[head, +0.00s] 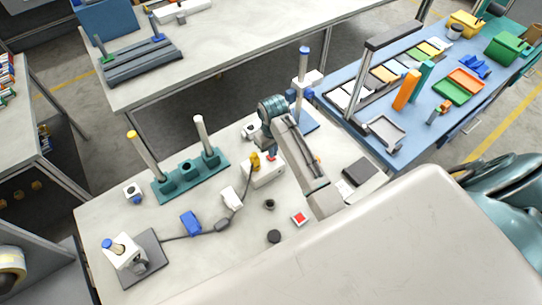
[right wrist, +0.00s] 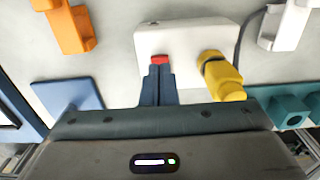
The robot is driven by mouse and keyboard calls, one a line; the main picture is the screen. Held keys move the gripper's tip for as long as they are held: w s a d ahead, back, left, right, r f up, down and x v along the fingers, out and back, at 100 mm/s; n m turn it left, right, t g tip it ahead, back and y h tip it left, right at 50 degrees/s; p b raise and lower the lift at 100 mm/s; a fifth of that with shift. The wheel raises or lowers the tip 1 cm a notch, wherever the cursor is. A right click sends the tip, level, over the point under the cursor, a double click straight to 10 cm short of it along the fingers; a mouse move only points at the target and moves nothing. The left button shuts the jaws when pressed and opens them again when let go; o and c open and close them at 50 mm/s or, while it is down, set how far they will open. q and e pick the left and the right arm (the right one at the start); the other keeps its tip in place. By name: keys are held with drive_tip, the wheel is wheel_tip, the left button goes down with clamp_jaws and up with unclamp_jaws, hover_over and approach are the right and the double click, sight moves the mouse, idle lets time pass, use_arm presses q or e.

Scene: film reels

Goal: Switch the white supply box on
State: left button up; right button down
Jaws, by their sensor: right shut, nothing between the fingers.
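The white supply box (head: 266,175) stands on the near table, and it fills the upper middle of the right wrist view (right wrist: 190,35). A red switch (right wrist: 159,60) sits on it, beside a yellow plug (right wrist: 222,75); the plug also shows in the head view (head: 255,162). My right gripper (right wrist: 158,70) is shut and empty. Its fingertips are right at the red switch and partly cover it; I cannot tell whether they touch it or which way the switch is set. My left gripper is not in view.
A teal stand with posts (head: 188,174) is left of the box. A white block (head: 230,198), a blue block (head: 190,223) and a dark cable lie in front. A red-and-white piece (head: 300,219) and a black box (head: 359,171) are to the right. A blue table (head: 460,115) stands beyond.

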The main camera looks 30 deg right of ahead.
drive_tip(key=shift+f+b, duration=0.3)
drive_tip(key=shift+f, duration=0.65)
idle(0.5)
drive_tip(key=shift+r+p, duration=0.75)
drive_tip(key=shift+r, duration=2.75)
